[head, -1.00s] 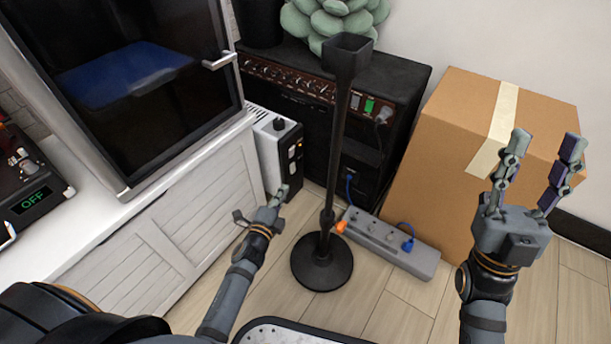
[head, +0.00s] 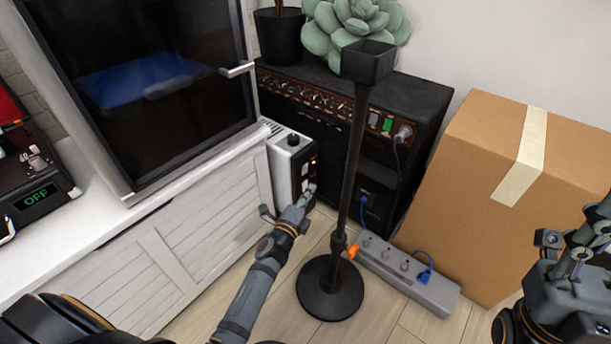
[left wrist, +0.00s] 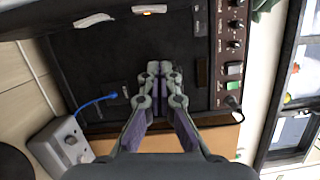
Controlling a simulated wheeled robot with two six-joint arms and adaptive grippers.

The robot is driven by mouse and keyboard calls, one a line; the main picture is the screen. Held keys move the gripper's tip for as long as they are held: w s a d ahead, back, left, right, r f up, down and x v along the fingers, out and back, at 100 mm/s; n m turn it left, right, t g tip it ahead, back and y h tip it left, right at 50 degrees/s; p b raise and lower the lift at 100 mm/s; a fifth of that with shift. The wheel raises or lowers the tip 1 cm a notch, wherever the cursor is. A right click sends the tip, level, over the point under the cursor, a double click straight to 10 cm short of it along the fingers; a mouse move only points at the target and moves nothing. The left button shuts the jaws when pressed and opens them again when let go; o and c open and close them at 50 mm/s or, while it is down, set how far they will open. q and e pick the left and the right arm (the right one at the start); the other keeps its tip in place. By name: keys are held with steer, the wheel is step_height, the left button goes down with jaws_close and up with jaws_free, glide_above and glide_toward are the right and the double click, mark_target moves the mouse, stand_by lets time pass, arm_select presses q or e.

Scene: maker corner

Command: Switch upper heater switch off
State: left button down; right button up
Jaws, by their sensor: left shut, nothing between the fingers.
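The heater (head: 285,170) is a narrow white box with a dark front panel and a black top knob, standing beside the white cabinet. Its upper switch (head: 313,162) glows orange, and a glowing switch also shows at the top edge of the left wrist view (left wrist: 148,10). A white lower switch (head: 305,185) sits below it. My left gripper (head: 308,192) is shut and empty, its tips close to the heater's lower front. I cannot tell whether they touch. It also shows in the left wrist view (left wrist: 160,72). My right gripper (head: 592,225) is cut off at the right edge.
A black stand (head: 342,230) rises just right of my left gripper. Behind it are a black amplifier (head: 425,110) and a grey power strip (head: 410,275). A cardboard box (head: 480,190) stands at right. The cabinet (head: 190,225) bounds the left.

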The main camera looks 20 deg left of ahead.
mark_target(305, 175)
arm_select(q)
steer(key=w+a, duration=0.1)
steer(key=w, duration=0.1)
steer(key=w+a, duration=0.1)
steer(key=w, duration=0.1)
steer(key=w+a, duration=0.1)
steer(key=w, duration=0.1)
steer(key=shift+a+r, duration=0.15)
steer(key=shift+r, duration=0.15)
